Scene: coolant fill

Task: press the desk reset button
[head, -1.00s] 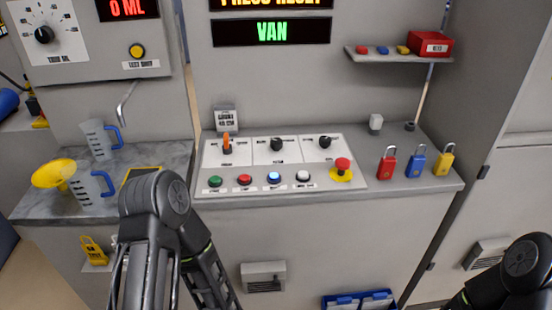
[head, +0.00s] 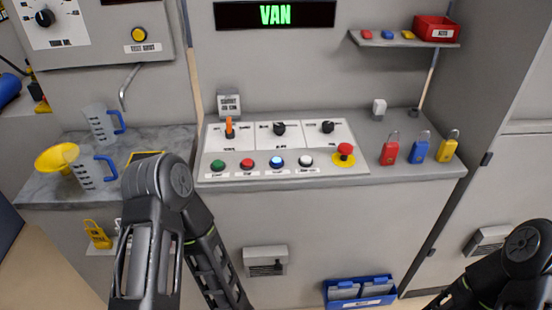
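The desk panel (head: 355,129) is a white sloped plate on the grey desk. Its front row has a green button (head: 218,165), a red button (head: 247,164), a lit blue button (head: 277,163) and a white button (head: 306,161). Their small labels are too blurred to read, so I cannot tell which is reset. A red mushroom button (head: 345,150) on a yellow base sits at the right. My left arm rises in front of the desk's left part, and my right arm is at the lower right corner. Neither gripper's fingers are in view.
An orange-handled switch (head: 229,128) and two black knobs stand behind the buttons. Red, blue (head: 420,148) and yellow padlocks stand right of the panel. Jugs (head: 93,174) and a yellow funnel (head: 55,158) are on the left counter. A blue bin (head: 360,291) is below. The display reads VAN.

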